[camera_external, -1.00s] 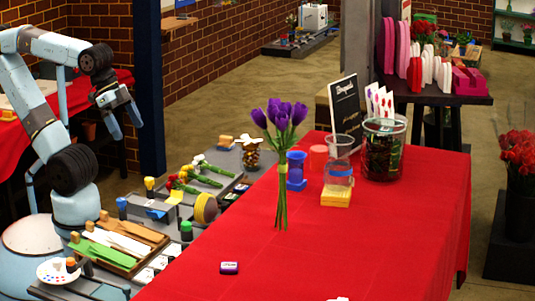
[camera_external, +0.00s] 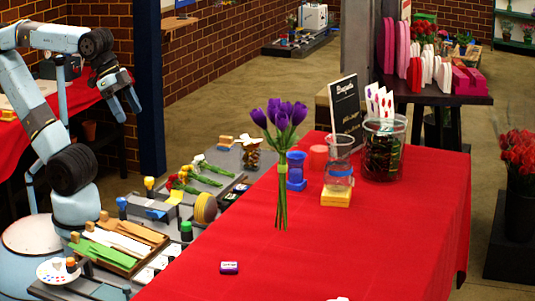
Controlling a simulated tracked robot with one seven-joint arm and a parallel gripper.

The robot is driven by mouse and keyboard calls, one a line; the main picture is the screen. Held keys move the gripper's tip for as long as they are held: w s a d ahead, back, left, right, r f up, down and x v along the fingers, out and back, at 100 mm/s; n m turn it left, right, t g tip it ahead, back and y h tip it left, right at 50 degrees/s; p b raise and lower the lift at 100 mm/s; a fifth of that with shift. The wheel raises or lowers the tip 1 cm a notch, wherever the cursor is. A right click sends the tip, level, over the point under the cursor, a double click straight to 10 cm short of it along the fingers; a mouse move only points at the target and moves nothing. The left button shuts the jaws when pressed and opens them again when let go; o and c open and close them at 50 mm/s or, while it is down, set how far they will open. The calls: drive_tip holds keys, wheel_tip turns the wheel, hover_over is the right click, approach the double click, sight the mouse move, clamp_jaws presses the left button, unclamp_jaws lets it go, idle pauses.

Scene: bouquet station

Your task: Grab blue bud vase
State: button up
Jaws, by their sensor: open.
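The blue bud vase (camera_external: 296,171) stands upright on the red-covered table, just right of and behind a bunch of purple tulips (camera_external: 280,118). The tulip stems stand close to its left side in the picture. My gripper (camera_external: 127,108) is at the upper left, open and empty, with its fingers pointing down. It is high above the grey work surface and far to the left of the vase, touching nothing.
Right of the vase stand a clear glass on a yellow block (camera_external: 336,196), a large glass jar (camera_external: 383,150) and a black sign (camera_external: 346,110). The red table (camera_external: 370,250) is mostly clear in front.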

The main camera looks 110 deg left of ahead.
sight(303, 180)
drive_tip(key=w+f+n, duration=0.5)
drive_tip(key=w+f, duration=0.1)
drive_tip(key=w, duration=0.3)
drive_tip(key=w+a+f+n+t, duration=0.1)
drive_tip(key=w+f+n, duration=0.4)
drive_tip(key=w+f, duration=0.2)
drive_tip(key=w+a+f+n+t, duration=0.1)
drive_tip(key=w+f+n, duration=0.4)
drive_tip(key=w, duration=0.7)
drive_tip(key=shift+a+f+n+h, duration=0.2)
drive_tip(key=shift+f+n+h, duration=0.2)
drive_tip(key=shift+f, duration=0.65)
drive_tip(key=w+a+r+n+t, duration=0.5)
drive_tip(key=a+r+n+t, duration=0.15)
drive_tip(key=a+n, duration=0.45)
drive_tip(key=s+a+r+n+t+y, duration=0.2)
drive_tip(key=s+a+r+n+y, duration=0.1)
drive_tip(key=a+r+n, duration=0.35)
drive_tip(key=s+a+r+n+t+y, duration=0.1)
drive_tip(key=s+a+r+n+y, duration=0.2)
drive_tip(key=a+r+n, duration=0.35)
drive_tip(key=shift+m, duration=0.3)
wheel_tip(303, 180, down, 20)
drive_tip(key=shift+d+r, duration=0.1)
drive_tip(key=shift+f, duration=0.2)
drive_tip(key=x, duration=0.7)
drive_tip(key=shift+w, duration=0.25)
drive_tip(key=shift+f+x, duration=0.2)
drive_tip(key=shift+x, duration=2.9)
